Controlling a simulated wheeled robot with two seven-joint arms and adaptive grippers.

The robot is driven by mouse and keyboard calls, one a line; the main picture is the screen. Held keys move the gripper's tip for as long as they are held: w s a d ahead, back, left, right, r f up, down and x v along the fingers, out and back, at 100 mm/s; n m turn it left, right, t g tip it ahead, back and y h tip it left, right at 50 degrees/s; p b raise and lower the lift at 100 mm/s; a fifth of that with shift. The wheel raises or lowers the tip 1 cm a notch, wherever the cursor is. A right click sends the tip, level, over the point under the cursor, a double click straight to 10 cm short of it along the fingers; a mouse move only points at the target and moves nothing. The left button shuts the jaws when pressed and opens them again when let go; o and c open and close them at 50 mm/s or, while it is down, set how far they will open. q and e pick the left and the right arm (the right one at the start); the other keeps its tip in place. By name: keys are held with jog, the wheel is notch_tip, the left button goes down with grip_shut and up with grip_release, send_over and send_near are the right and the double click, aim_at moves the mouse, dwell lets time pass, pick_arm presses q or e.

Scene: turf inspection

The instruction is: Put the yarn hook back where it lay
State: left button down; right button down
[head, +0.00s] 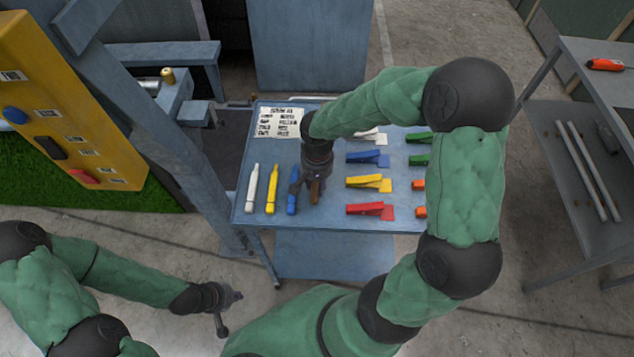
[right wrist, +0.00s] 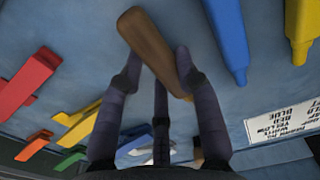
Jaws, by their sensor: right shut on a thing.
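The yarn hook, seen as a brown wooden handle (right wrist: 148,45), is held slantwise between the fingers of my right gripper (right wrist: 158,72). In the head view, my right gripper (head: 305,188) points down over the blue-grey table (head: 330,222), just right of a blue marker-like tool (head: 292,200). The brown handle (head: 314,192) shows at its fingertips. Any metal hook end is hidden, and I cannot tell whether the handle touches the table. My left gripper (head: 231,315) is empty, its fingers spread, low in front of the table.
A yellow tool (head: 272,188) and a white tool (head: 251,188) lie left of the blue one. Red (head: 365,209), yellow and blue clip-like pieces lie to the right, with green and orange ones beyond. A printed card (head: 278,122) lies at the back left.

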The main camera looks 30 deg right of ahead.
aim_at(317, 184)
jog(key=shift+f, duration=0.1)
jog(key=c, duration=0.9)
grip_release()
jog(key=shift+o, duration=0.2)
jog(key=shift+r, duration=0.4)
notch_tip(317, 184, up, 12)
jog(key=p, duration=0.3)
jog(key=shift+f, duration=0.2)
